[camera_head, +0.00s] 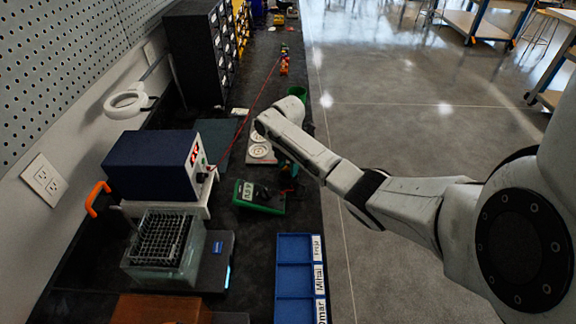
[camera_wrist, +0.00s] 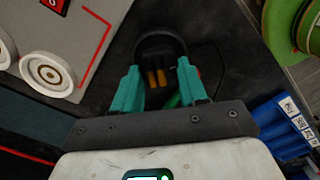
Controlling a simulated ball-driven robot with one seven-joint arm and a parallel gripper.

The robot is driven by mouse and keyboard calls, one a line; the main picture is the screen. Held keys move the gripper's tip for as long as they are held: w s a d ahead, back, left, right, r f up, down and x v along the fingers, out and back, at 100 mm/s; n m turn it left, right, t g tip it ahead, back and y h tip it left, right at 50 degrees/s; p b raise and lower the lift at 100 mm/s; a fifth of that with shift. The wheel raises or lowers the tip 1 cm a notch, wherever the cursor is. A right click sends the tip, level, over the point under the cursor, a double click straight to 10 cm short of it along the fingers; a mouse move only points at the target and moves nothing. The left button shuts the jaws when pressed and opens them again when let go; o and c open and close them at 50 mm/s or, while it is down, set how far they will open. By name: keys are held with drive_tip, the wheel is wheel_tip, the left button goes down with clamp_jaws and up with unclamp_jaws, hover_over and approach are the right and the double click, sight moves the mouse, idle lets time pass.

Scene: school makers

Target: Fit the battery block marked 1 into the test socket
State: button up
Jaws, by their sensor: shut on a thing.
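My gripper (camera_wrist: 160,88) has two teal fingers and is shut on a dark thing with two orange strips (camera_wrist: 157,77) in the wrist view. Most of this thing is hidden between the fingers, and no number shows on it. In the head view my arm hides most of my gripper, which is beside the green meter-like device (camera_head: 259,197). A pale board (camera_head: 258,160) with round white fittings lies left of my wrist. One fitting (camera_wrist: 48,75) shows at upper left in the wrist view, apart from the fingers. I cannot tell which thing is the test socket.
A blue tray (camera_head: 275,280) with name labels lies at the front. A dark blue box with a red display (camera_head: 150,165) and a wire basket in a bath (camera_head: 160,240) stand left. A green bin (camera_head: 298,92) stands behind my wrist. Open floor lies right of the bench.

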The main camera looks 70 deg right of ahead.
sight(288, 168)
drive_tip(key=shift+f, duration=0.5)
idle(0.8)
drive_tip(key=o, duration=0.8)
drive_tip(key=shift+r, duration=0.1)
wheel_tip(288, 168, up, 8)
drive_tip(key=p, duration=0.7)
drive_tip(key=shift+r, duration=1.4)
